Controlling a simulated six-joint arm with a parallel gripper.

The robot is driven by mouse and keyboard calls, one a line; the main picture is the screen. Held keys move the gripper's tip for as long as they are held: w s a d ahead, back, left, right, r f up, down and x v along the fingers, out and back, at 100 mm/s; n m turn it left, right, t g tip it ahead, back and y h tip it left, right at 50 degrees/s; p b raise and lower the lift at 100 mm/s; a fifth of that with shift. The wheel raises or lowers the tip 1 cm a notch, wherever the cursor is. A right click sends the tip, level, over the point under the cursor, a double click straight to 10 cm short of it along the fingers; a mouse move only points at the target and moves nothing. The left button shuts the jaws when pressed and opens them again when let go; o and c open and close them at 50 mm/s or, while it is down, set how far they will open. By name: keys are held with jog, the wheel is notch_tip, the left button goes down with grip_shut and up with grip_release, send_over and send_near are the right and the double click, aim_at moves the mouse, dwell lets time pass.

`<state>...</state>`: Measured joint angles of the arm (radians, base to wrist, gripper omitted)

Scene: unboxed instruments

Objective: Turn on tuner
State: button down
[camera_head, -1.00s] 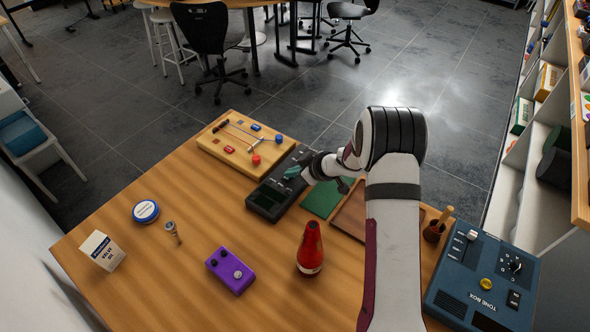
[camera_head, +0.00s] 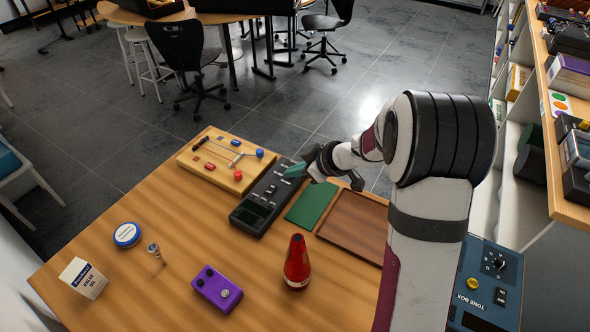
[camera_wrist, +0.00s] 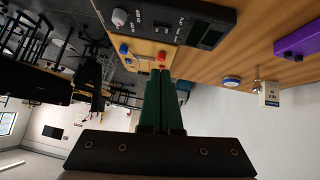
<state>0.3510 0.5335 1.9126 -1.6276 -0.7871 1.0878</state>
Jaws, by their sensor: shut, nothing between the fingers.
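The tuner appears to be the dark grey device (camera_head: 245,216) on the table, with a dark screen at its near end and small switches along it. The wrist view shows it upside down at the top (camera_wrist: 185,14), with a pale round knob at one end and labelled switches. Its screen looks dark. My gripper (camera_head: 288,172) has green fingers, shut and empty, near the tuner's far end. Whether they touch it cannot be told. In the wrist view the shut fingers (camera_wrist: 162,76) point toward the wooden board, apart from the tuner.
A wooden board (camera_head: 190,155) with red and blue knobs lies behind the tuner. A green mat (camera_head: 312,203) and brown tray (camera_head: 352,232) lie to its right. A red cone-shaped bottle (camera_head: 297,265), purple pedal (camera_head: 217,289) and blue tone box (camera_head: 505,255) stand nearer.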

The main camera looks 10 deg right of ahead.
jog(key=shift+s+d+r, duration=0.1)
jog(key=shift+s+r, duration=0.05)
send_over(271, 189)
jog(key=d, duration=0.1)
jog(key=f, duration=0.7)
jog(key=shift+s+d+f, duration=0.1)
jog(key=shift+s+d, duration=0.05)
jog(key=shift+s, duration=0.15)
jog(key=shift+d+f, duration=0.2)
jog(key=shift+f, duration=1.05)
jog(key=shift+w+f, duration=0.1)
jog(key=shift+f, duration=0.45)
